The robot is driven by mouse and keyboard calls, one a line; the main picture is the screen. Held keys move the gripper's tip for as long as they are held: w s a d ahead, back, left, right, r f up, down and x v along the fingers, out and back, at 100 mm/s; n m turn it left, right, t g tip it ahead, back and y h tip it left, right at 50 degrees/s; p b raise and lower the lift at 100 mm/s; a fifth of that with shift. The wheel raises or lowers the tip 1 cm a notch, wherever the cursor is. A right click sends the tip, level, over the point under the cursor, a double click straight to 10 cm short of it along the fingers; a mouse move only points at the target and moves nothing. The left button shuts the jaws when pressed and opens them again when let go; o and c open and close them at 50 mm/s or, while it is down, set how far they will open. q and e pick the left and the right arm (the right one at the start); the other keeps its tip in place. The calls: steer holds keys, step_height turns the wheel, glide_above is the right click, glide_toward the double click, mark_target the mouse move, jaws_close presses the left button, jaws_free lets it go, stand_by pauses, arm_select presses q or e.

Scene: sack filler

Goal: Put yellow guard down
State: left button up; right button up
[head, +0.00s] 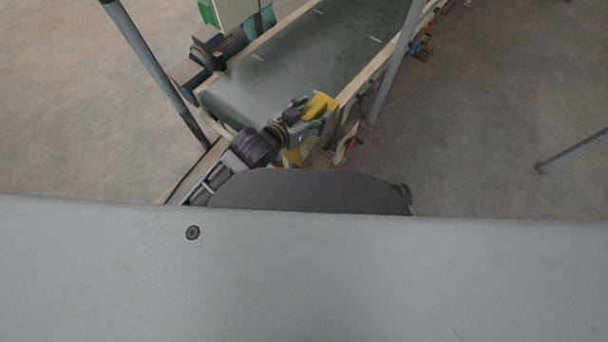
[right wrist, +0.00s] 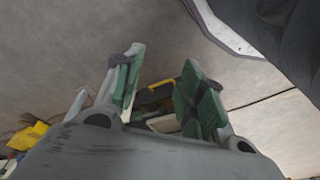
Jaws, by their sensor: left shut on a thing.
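The yellow guard (head: 319,105) is at the near end of the conveyor, by its right side rail. My left gripper (head: 309,121) is on it, shut, and covers its middle. More yellow (head: 292,157) shows just below the gripper; I cannot tell if it is the same piece. My right gripper (right wrist: 160,88) shows in the right wrist view with its two green-padded fingers apart. Nothing is clearly held between them. A yellow part (right wrist: 29,135) lies at the left edge of that view. I cannot make out whether the guard touches the conveyor frame.
The green conveyor belt (head: 305,52) runs away to the upper right and looks bare. Grey posts stand at its left (head: 155,70) and right (head: 396,62). A dark motor (head: 217,47) sits on its left side. Open concrete floor (head: 490,100) lies to the right.

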arm_select(q)
steer(key=shift+s, duration=0.1)
arm_select(e)
steer(key=shift+s+r, duration=0.1)
arm_select(q)
steer(key=shift+f, duration=0.5)
step_height(320, 180, down, 13)
steer(key=b, duration=0.4)
steer(key=shift+r, duration=0.2)
arm_select(e)
step_height(320, 180, up, 6)
steer(key=a+t, duration=0.1)
steer(key=shift+w+a+y, duration=0.15)
steer(key=shift+w+y, duration=0.15)
steer(key=shift+y, duration=0.1)
arm_select(q)
steer(key=shift+f+b, duration=0.1)
steer(key=shift+b, duration=0.2)
